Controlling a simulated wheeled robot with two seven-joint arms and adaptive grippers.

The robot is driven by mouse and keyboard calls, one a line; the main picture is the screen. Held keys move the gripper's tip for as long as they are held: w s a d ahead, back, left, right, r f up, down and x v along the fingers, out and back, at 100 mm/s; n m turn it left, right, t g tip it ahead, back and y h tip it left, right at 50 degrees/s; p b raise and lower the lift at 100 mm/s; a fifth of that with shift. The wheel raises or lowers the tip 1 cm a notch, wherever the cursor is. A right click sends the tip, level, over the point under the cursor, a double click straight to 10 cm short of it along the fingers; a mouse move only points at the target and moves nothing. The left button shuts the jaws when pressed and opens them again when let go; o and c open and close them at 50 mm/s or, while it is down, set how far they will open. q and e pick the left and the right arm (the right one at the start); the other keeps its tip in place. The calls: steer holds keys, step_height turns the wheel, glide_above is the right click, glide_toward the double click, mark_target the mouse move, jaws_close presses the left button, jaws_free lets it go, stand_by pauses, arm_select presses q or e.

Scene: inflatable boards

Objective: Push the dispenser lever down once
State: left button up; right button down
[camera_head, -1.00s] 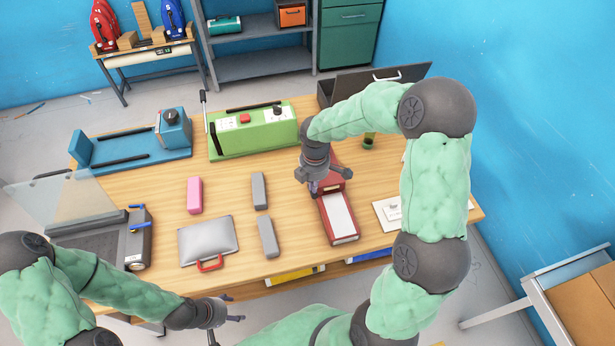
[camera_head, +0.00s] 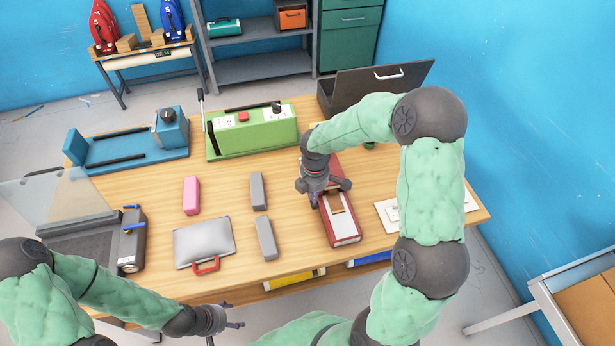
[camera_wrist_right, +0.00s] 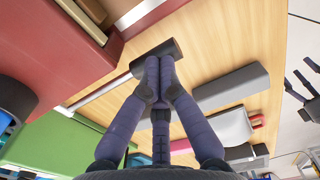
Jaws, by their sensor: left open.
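The red dispenser (camera_head: 345,231) stands on the right part of the wooden table, with a white tray area at its front. A brown piece (camera_head: 336,204) lies at the upper end of that white area. In the right wrist view the red body (camera_wrist_right: 45,60) fills the left side, and a dark lever bar (camera_wrist_right: 172,50) projects from it. My right gripper (camera_head: 317,204) is at the dispenser's left side. Its fingers are together, with the tips (camera_wrist_right: 159,68) at the bar, seemingly touching it. My left gripper (camera_head: 236,318) is open and empty, off the table's front edge.
Grey blocks (camera_head: 258,191), a pink block (camera_head: 191,195) and a silver case (camera_head: 203,240) lie left of the dispenser. A green machine (camera_head: 255,135) and a dark open box (camera_head: 352,88) stand behind. White cards (camera_head: 390,212) lie to its right.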

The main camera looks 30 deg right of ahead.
steer(key=shift+f+b, duration=1.3)
steer(key=shift+f, duration=0.9)
steer(key=shift+r, duration=0.15)
step_height(320, 180, up, 13)
steer(key=p, duration=1.1)
